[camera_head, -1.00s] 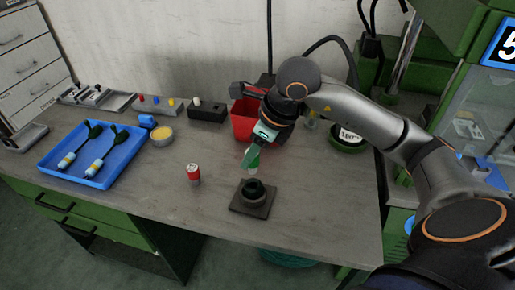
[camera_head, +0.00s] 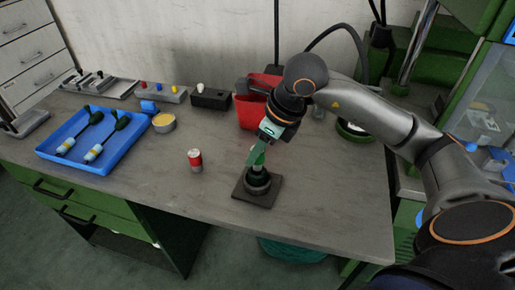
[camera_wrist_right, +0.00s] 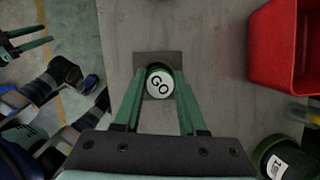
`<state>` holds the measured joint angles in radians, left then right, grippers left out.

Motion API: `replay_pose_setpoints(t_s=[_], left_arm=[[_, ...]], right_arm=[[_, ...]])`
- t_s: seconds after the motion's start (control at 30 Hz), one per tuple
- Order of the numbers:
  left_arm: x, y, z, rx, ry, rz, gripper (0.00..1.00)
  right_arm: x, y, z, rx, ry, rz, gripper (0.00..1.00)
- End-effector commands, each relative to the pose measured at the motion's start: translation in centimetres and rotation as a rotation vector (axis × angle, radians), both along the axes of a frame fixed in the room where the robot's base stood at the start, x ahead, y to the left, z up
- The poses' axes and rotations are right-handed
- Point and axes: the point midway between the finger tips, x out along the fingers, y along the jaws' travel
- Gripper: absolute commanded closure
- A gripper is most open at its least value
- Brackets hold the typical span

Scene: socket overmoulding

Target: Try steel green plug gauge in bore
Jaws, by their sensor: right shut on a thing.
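The green plug gauge (camera_head: 258,159) stands roughly upright in my right gripper (camera_head: 257,156), whose fingers are shut on it. In the right wrist view its white end face, marked GO (camera_wrist_right: 158,84), shows between the fingertips (camera_wrist_right: 160,90). The dark round socket (camera_head: 257,181) with the bore sits on a square dark plate (camera_head: 243,199) near the table's front. The gauge's lower end is at the bore mouth; how deep it reaches is hidden. My left gripper (camera_wrist_right: 33,33) shows at the upper left of the right wrist view, its fingers apart and empty.
A blue tray (camera_head: 50,152) with two green-headed tools lies farther left, with a yellow-filled tin (camera_head: 164,122) nearby. A red bin (camera_head: 249,112) stands behind my gripper. The table right of the plate is clear.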

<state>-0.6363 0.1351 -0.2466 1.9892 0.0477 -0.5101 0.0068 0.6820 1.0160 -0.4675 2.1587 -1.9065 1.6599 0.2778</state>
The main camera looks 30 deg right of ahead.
Motion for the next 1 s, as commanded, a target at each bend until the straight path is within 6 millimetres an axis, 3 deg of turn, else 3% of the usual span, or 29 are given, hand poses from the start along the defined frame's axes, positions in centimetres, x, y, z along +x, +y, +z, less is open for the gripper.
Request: replay_pose_setpoints(t_s=[1.0], left_arm=[[0.13,0.17,-0.48,0.007,-0.002,-0.004,0.5]], right_arm=[[0.01,-0.03,-0.17,0.0,-0.001,0.0,1.0]])
